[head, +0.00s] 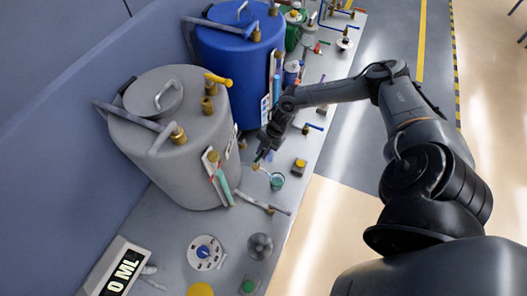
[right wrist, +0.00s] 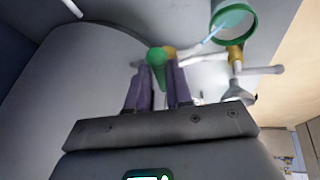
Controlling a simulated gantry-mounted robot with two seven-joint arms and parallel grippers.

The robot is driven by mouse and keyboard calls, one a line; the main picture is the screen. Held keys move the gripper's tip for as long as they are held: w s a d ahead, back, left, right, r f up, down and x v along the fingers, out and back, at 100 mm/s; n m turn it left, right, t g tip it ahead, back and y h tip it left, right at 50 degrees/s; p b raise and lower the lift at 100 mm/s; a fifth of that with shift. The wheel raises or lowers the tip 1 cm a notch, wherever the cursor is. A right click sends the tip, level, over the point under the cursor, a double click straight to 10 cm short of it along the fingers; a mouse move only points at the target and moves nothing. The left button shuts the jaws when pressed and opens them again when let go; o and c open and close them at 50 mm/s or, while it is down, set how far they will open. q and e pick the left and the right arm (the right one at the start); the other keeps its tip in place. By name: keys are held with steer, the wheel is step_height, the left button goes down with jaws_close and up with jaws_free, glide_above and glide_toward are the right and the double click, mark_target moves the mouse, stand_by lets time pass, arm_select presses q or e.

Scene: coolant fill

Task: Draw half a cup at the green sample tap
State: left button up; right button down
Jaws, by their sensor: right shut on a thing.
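The cup (head: 277,181) with a green rim stands on the bench just right of the brass sample tap (head: 257,167). It also shows at the top of the right wrist view (right wrist: 233,20). My right gripper (head: 266,151) is shut on the tap's green handle (right wrist: 157,56), with the brass tap body (right wrist: 169,51) just beyond it. A pale stream runs from the tap toward the cup, and the cup's inside looks teal; its fill level is hard to read. My left gripper is out of view.
The grey tank (head: 165,130) stands left of my gripper, the blue tank (head: 235,70) behind. A display (head: 115,270) reads 0 ML at the front left. A dial (head: 204,252), a grey funnel-like part (head: 260,246) and a green button (head: 249,286) sit on the front bench.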

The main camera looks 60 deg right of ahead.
steer(key=shift+w+f+n+b, duration=0.25)
steer(key=shift+w+n+b, duration=0.15)
steer(key=shift+n+b, duration=0.5)
steer(key=shift+r+g, duration=0.15)
steer(key=shift+g, duration=0.25)
steer(key=shift+r, duration=0.15)
steer(key=c, duration=1)
jaws_free()
steer(key=shift+c, duration=0.2)
steer(key=shift+d, duration=0.1)
steer(key=shift+d+r, duration=0.15)
steer(key=shift+r, duration=0.15)
steer(key=b+v, duration=0.2)
steer(key=v, duration=0.8)
steer(key=shift+d, duration=0.15)
